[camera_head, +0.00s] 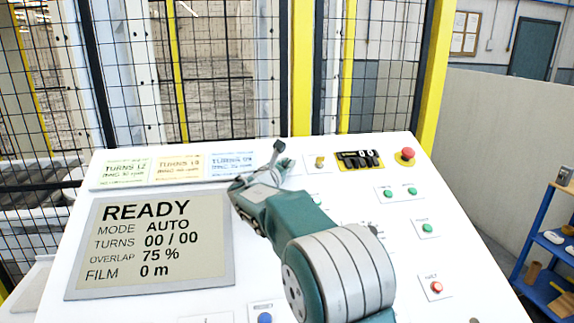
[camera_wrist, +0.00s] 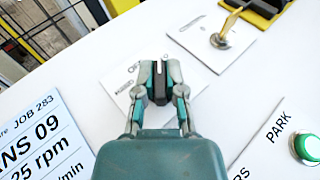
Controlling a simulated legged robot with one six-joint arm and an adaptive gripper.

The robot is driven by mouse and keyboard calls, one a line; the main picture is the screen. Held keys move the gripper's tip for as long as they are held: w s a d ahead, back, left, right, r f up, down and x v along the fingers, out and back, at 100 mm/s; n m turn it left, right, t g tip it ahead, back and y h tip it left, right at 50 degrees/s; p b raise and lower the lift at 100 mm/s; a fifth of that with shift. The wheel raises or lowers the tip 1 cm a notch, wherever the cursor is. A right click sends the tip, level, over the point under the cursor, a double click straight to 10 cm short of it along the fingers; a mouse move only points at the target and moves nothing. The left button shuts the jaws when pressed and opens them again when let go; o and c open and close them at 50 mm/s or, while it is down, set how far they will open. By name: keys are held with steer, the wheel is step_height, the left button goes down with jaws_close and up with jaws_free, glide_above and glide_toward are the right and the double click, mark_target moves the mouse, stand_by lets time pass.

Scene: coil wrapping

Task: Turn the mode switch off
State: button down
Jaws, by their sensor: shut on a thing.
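The mode switch (camera_wrist: 158,78) is a dark knob with a pale line on a white plate (camera_wrist: 125,85). The plate's lettering is partly covered by my fingers; its first letters look like "OF". My gripper (camera_wrist: 158,80) is shut on the knob, one teal-and-grey finger on each side. In the head view my gripper (camera_head: 283,167) is at the panel's upper middle, and the arm hides the switch there. The display (camera_head: 155,245) reads READY, MODE AUTO, TURNS 00 / 00, OVERLAP 75 %, FILM 0 m.
Job cards (camera_head: 180,168) lie left. Green buttons (camera_head: 428,228) sit on the right. A mesh fence (camera_head: 210,80) stands behind the panel.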

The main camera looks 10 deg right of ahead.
steer(key=shift+f+n+t+y, duration=0.1)
steer(key=shift+n+t+y, duration=1.05)
steer(key=shift+n+y, duration=0.8)
steer(key=shift+f+n+t+y, duration=0.1)
steer(key=shift+n+t+y, duration=1.05)
steer(key=shift+n+y, duration=1.2)
steer(key=shift+y, duration=0.1)
steer(key=c, duration=0.7)
jaws_free()
steer(key=shift+a, duration=0.1)
steer(key=s, duration=0.4)
steer(key=s+a, duration=0.1)
steer(key=s, duration=0.2)
steer(key=s+f, duration=0.1)
steer(key=s, duration=0.3)
steer(key=shift+s+a+f, duration=0.1)
steer(key=shift+s+a, duration=0.25)
